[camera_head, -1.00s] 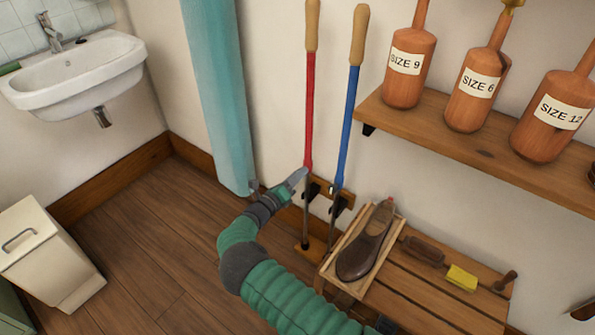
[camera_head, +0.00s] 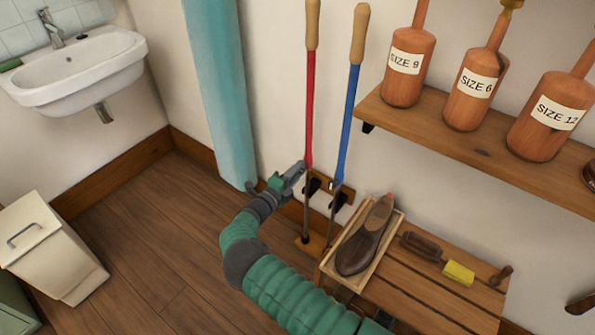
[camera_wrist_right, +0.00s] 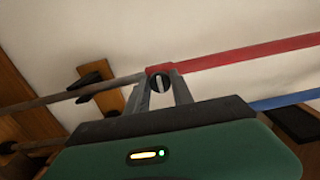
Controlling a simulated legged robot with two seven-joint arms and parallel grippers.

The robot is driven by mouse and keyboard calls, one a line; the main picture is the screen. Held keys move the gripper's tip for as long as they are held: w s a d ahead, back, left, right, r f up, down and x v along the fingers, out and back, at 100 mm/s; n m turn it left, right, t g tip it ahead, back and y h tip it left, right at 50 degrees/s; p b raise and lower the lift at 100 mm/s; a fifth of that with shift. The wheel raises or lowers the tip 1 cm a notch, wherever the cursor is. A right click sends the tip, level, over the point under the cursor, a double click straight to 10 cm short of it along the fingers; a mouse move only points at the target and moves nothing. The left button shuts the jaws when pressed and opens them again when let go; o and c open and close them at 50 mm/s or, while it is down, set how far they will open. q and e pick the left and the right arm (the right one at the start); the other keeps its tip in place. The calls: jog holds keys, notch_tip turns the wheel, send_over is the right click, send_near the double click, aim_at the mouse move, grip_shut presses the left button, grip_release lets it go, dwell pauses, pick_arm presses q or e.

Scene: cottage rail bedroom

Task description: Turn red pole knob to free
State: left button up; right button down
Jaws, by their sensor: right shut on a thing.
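The red pole (camera_head: 310,105) with a wooden grip leans upright against the wall, and it crosses the right wrist view (camera_wrist_right: 245,54) as a red shaft joined to a grey rod. The knob (camera_wrist_right: 160,83), dark and round with a pale slot line, sits at the red collar. My right gripper (camera_head: 300,169) is at the red section's lower end; in the wrist view its two fingers (camera_wrist_right: 160,88) are shut on the knob, one on each side. My left gripper is not in view.
A blue pole (camera_head: 348,120) stands close to the right of the red one, both at a wooden wall bracket (camera_head: 343,198). A bench (camera_head: 400,290) with a shoe in a tray (camera_head: 340,262) is to the right. A teal curtain (camera_head: 220,100) hangs left.

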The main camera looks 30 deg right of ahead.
dwell(0.5)
jog(key=c, duration=1.1)
grip_release()
jog(key=shift+f, duration=0.1)
